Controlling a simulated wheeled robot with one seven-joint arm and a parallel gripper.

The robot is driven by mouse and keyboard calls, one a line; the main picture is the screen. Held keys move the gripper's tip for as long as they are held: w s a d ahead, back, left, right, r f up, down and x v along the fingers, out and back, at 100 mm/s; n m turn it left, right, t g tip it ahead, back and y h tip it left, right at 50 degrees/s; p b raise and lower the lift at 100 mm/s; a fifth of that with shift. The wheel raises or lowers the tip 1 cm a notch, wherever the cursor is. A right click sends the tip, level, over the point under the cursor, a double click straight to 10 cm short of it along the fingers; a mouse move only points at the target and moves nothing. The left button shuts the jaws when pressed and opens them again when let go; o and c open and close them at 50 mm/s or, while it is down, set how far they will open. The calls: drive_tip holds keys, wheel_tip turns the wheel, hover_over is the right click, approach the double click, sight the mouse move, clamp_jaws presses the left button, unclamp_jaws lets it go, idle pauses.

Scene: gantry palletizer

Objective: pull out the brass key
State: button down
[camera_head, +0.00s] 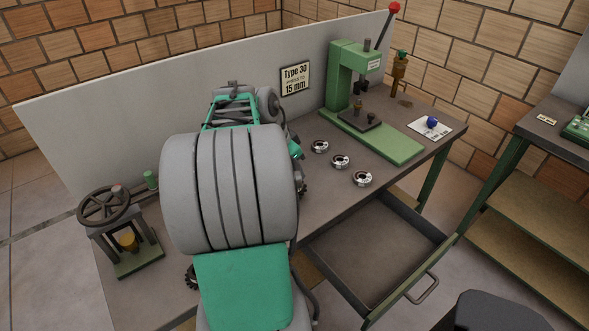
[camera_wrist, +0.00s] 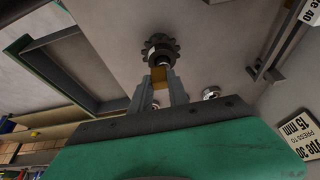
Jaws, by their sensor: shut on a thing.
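In the wrist view a small brass piece (camera_wrist: 159,76), which I take to be the brass key, sits between the fingertips of my gripper (camera_wrist: 160,82). The fingers are closed on its sides. Just beyond it is a dark toothed wheel (camera_wrist: 160,47) with a pale centre. The brass piece lies close against the wheel; I cannot tell how far it sits inside. In the head view my arm hides the gripper and the key; part of a dark toothed wheel (camera_head: 190,277) shows at the arm's left edge.
A green lever press (camera_head: 351,80) stands on the bench at the back right. Several shiny rings include one (camera_head: 340,161) in front of it. An open drawer (camera_head: 385,250) sticks out at the front. A handwheel press (camera_head: 122,235) stands at left. A "Type 30" sign (camera_head: 295,78) is behind.

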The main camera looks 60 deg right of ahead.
drive_tip(key=shift+r, duration=0.1)
drive_tip(key=shift+r+p, duration=2.2)
drive_tip(key=shift+r, duration=0.85)
drive_tip(key=shift+r, duration=0.1)
wheel_tip(320, 180, up, 8)
drive_tip(key=p, duration=0.6)
